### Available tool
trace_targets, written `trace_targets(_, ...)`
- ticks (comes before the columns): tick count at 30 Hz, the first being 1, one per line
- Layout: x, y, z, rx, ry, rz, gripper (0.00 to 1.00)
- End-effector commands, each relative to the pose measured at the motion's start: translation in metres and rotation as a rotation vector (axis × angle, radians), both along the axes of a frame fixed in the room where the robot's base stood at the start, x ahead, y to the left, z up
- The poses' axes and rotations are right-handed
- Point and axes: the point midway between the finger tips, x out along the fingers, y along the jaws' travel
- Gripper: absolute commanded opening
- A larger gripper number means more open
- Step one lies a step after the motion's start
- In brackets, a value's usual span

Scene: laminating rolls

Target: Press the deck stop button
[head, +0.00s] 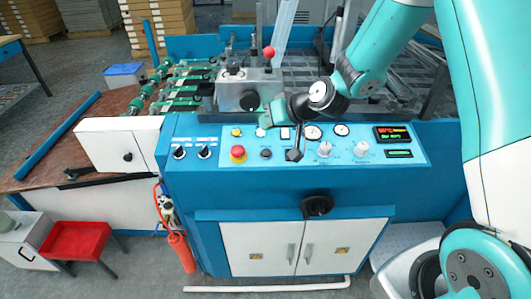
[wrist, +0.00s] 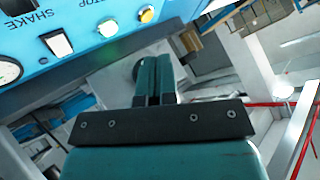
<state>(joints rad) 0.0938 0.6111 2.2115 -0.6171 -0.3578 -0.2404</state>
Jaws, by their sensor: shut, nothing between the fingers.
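The control panel (head: 400,152) slopes across the blue machine front. A red mushroom button (head: 238,153) on a yellow base and a black button (head: 266,153) sit below. I cannot tell which is deck stop. My gripper (head: 262,119) is shut and empty, just behind the green button; its fingers (wrist: 153,66) show apart from the panel.
A metal box (head: 240,90) with a black knob and red-ball lever stands behind the panel, close to my gripper. Green rollers (head: 170,90) lie left of it. Dials, two gauges and red displays (head: 392,134) fill the panel's right side.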

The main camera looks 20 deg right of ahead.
Motion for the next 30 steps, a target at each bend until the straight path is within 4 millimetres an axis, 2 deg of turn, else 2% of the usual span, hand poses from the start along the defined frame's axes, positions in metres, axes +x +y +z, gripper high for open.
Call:
trace_targets(15, 0.013, -0.005, -0.071, 0.0, 0.0, 0.0, 0.0)
trace_targets(20, 0.016, -0.006, -0.079, 0.001, 0.0, -0.001, 0.0)
trace_targets(30, 0.016, -0.006, -0.078, 0.001, 0.0, -0.001, 0.0)
